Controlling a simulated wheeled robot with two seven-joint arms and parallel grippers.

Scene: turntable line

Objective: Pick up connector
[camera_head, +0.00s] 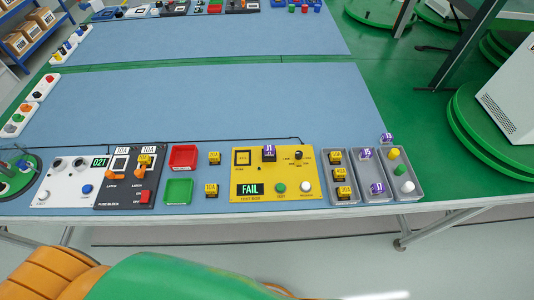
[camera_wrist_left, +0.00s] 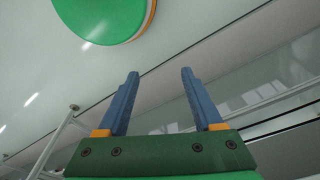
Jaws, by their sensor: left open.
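Several small purple connectors show in the head view. One labelled J1 (camera_head: 269,153) sits at the top middle of the yellow test box (camera_head: 241,196), whose display reads FAIL. Connectors that seem marked J5 (camera_head: 367,154) and J7 (camera_head: 377,188) lie in the middle grey tray (camera_head: 376,197). Another, seemingly J3 (camera_head: 387,138), is at the back edge of the right-hand tray. My left gripper (camera_wrist_left: 160,73) shows in the left wrist view with its blue fingers apart and nothing between them, away from the connectors. My right gripper is not in view.
Yellow fuse-like blocks fill the left grey tray (camera_head: 343,197); two more stand beside the red bin (camera_head: 183,156) and green bin (camera_head: 178,191). A black fuse panel (camera_head: 127,196) and a white panel (camera_head: 60,188) are at left. The blue mat (camera_head: 220,100) behind is clear.

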